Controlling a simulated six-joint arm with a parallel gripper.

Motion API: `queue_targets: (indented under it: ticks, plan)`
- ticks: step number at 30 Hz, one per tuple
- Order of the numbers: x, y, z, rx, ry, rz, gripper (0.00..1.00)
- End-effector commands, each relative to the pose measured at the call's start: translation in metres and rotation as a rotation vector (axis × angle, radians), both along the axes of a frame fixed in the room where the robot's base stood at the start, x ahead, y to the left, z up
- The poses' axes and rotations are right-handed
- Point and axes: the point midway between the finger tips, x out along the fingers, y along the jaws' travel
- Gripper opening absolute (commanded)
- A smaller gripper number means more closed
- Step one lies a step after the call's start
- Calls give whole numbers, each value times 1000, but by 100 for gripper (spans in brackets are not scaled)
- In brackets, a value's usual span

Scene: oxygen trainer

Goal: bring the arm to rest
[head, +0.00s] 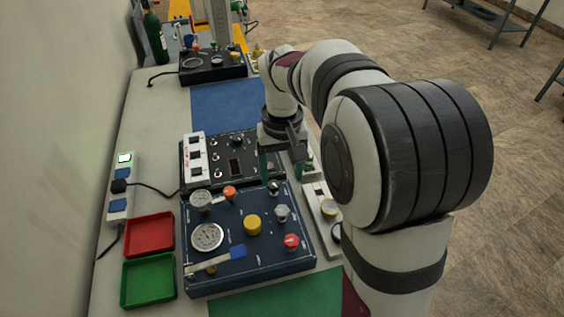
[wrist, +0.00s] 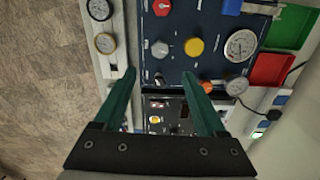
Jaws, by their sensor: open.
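My gripper (head: 269,172) hangs from my arm over the back right part of the blue oxygen trainer panel (head: 215,283). In the wrist view my gripper (wrist: 160,92) shows two green fingers spread apart with nothing between them. The panel (wrist: 208,20) carries a yellow knob (wrist: 194,46), a red knob (wrist: 161,7), a grey knob (wrist: 160,49), an orange knob (wrist: 237,86) and a round gauge (wrist: 240,45). I cannot tell the exact height of the fingertips above the panel. The fingers appear clear of the knobs.
A black panel with switches (head: 236,140) stands behind the trainer. A red tray (head: 149,235) and a green tray (head: 148,281) lie to its left, near a power strip (head: 119,206). A blue mat (head: 228,105) lies further back and is empty. A green bottle (head: 154,36) stands at the far left.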

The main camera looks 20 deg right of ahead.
Motion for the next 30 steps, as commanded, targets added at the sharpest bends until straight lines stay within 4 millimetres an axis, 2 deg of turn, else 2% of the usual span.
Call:
queue_targets:
  ticks: [3,6,20,22,23,26,27,30]
  plan:
    - [1,0,22,0,-3,0,74]
    - [0,0,31,-1,0,1,74]
    - [-2,0,33,1,1,-2,74]
    - [-21,5,39,13,1,-33,74]
    - [-38,8,43,23,1,-58,74]
    - [-113,23,46,69,10,-180,74]
    - [-143,28,42,87,17,-231,74]
    - [-206,40,25,125,35,-342,74]
